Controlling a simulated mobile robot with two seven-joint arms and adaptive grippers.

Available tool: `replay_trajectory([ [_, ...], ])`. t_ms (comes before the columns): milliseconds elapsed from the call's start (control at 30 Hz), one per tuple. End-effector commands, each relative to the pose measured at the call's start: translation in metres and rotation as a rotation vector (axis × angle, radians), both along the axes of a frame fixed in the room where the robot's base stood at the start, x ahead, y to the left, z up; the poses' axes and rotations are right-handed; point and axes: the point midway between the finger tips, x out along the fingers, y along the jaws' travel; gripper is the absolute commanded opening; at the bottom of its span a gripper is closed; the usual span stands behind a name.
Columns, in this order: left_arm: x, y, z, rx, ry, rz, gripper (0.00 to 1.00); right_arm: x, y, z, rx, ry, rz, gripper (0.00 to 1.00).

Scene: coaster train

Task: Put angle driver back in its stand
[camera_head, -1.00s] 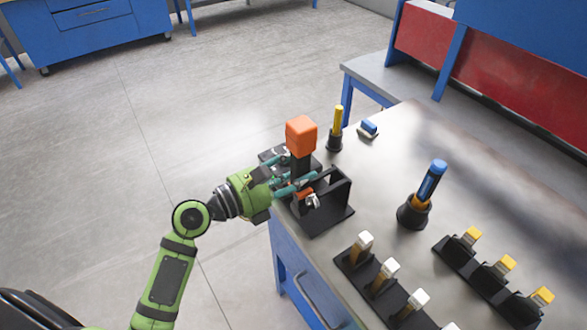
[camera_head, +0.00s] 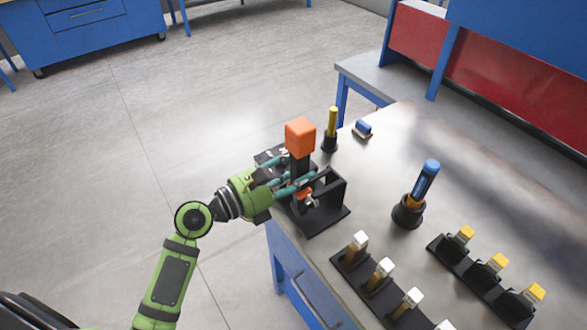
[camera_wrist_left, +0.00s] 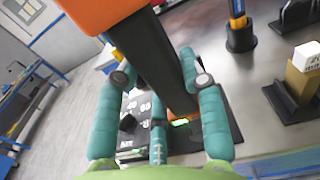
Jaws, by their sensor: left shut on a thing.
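The angle driver (camera_head: 300,136) has an orange block at its top and a black body below. It stands roughly upright at the table's left edge. My left gripper (camera_head: 290,183) has its teal fingers shut on the black body. In the left wrist view the driver (camera_wrist_left: 150,60) runs between the fingers (camera_wrist_left: 160,85), with orange and a small green light near its lower end. The black stand (camera_head: 332,190) is right beside the gripper, partly hidden by the fingers and driver. I cannot tell whether the driver's lower end is inside it. My right gripper is not in view.
A dark box (camera_head: 268,156) lies behind the driver. A yellow-handled tool (camera_head: 332,122) and a blue driver (camera_head: 426,180) stand in black holders. White-topped tools (camera_head: 383,268) and yellow-topped tools (camera_head: 497,262) stand in front. The table's middle (camera_head: 385,150) is clear.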

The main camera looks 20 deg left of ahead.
Motion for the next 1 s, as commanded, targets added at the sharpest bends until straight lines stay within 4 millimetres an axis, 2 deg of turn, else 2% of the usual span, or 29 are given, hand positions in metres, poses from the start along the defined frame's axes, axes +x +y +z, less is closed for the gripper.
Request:
replay_trajectory([
  [33,0.002,-0.001,0.006,-0.006,-0.011,0.001,0.00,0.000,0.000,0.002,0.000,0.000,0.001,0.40],
  [1000,0.021,-0.015,0.006,-0.006,-0.011,0.002,0.00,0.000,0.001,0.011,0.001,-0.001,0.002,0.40],
])
